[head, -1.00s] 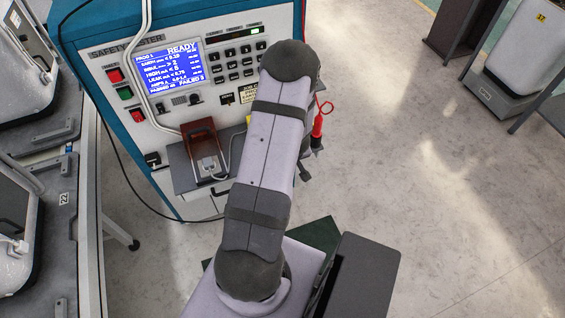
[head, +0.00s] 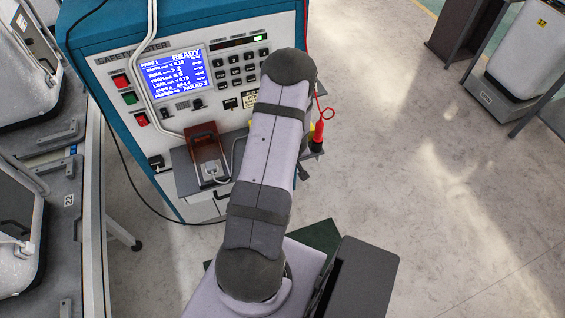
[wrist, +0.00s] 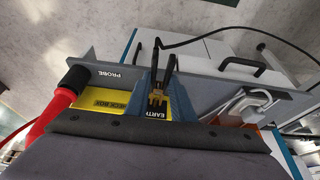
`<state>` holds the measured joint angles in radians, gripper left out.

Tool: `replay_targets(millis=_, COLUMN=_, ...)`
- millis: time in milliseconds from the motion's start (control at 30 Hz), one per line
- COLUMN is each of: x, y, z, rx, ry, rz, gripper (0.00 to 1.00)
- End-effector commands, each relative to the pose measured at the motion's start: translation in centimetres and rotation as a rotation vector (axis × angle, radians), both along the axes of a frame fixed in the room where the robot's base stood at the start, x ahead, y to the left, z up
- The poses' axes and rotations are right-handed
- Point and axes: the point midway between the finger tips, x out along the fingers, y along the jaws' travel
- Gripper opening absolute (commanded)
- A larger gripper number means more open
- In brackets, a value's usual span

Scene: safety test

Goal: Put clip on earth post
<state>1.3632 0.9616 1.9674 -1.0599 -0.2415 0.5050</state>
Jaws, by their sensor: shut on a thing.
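In the wrist view, a black clip (wrist: 164,68) with a black cable is between the blue fingers of my gripper (wrist: 162,98), which is shut on it. A brass part (wrist: 157,97) shows at the clip's lower end, right above the EARTH label (wrist: 155,114) on the yellow plate. The earth post itself I cannot make out apart from this brass part, and I cannot tell whether the clip grips it. In the head view, my own arm hides the gripper, clip and post.
A red probe (wrist: 58,108) stands by the PROBE label, left of my gripper; it also shows in the head view (head: 318,132). A grey shelf (wrist: 215,88) carries a white plug (wrist: 250,103) at the right. The safety tester (head: 115,70) screen reads READY.

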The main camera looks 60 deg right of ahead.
Motion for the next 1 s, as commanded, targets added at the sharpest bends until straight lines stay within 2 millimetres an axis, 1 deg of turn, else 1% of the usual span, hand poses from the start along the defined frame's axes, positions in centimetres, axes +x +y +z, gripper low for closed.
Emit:
replay_targets(millis=567, x=0.09, y=-0.09, z=0.04, rx=0.000, ry=0.000, rz=0.001, gripper=0.06)
replay_targets(millis=1000, x=0.67, y=-0.64, z=0.12, rx=0.000, ry=0.000, rz=0.001, gripper=0.06)
